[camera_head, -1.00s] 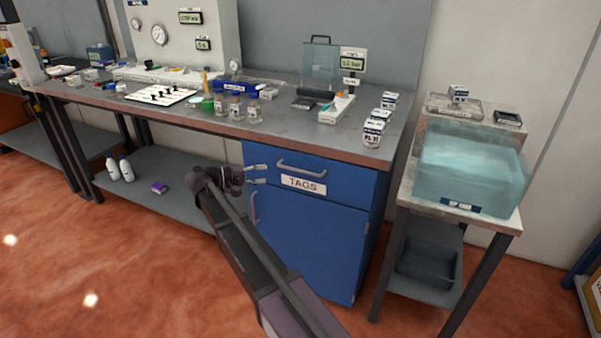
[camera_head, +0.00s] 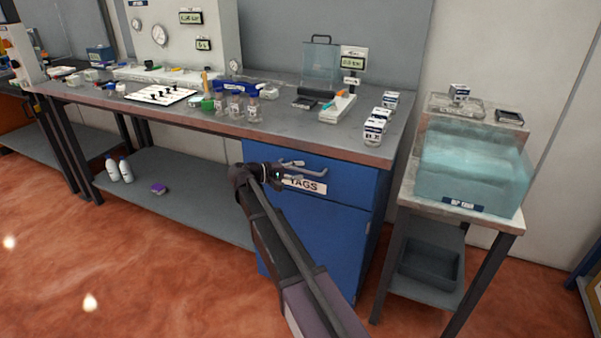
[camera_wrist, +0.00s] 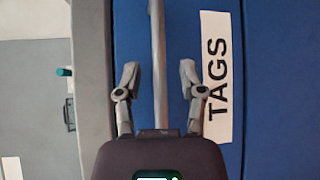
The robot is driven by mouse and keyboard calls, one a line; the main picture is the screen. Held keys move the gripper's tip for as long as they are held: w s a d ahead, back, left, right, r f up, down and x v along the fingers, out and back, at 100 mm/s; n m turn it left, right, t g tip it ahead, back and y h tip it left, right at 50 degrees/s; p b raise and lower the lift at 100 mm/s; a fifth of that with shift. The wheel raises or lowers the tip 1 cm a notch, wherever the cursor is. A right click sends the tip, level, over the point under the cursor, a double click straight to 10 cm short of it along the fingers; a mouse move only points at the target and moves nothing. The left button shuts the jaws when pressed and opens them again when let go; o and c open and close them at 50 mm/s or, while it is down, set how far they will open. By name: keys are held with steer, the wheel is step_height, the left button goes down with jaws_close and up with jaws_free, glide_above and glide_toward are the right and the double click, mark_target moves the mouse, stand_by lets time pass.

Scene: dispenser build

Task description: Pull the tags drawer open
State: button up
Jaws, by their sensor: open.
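The tags drawer (camera_head: 345,178) is the blue top drawer of the cabinet under the bench, and its front looks flush. Its white TAGS label (camera_head: 312,187) also shows in the wrist view (camera_wrist: 216,78). The drawer handle is a grey bar (camera_wrist: 158,60), seen upright in the wrist view between my fingers. My gripper (camera_head: 288,170) is at the drawer front near the left part of the handle. In the wrist view my gripper (camera_wrist: 159,80) is open, one finger on each side of the bar, with gaps to both. How deep the bar lies between the fingers is hard to tell.
The bench top (camera_head: 300,135) overhangs just above the drawer and carries jars and bottles. A blue cabinet door (camera_head: 325,240) lies below the drawer. A side table with a clear blue tank (camera_head: 470,170) stands to the right. The red floor in front is open.

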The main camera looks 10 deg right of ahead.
steer(key=shift+d, duration=0.45)
steer(key=shift+d, duration=0.1)
steer(key=shift+c, duration=0.2)
jaws_close()
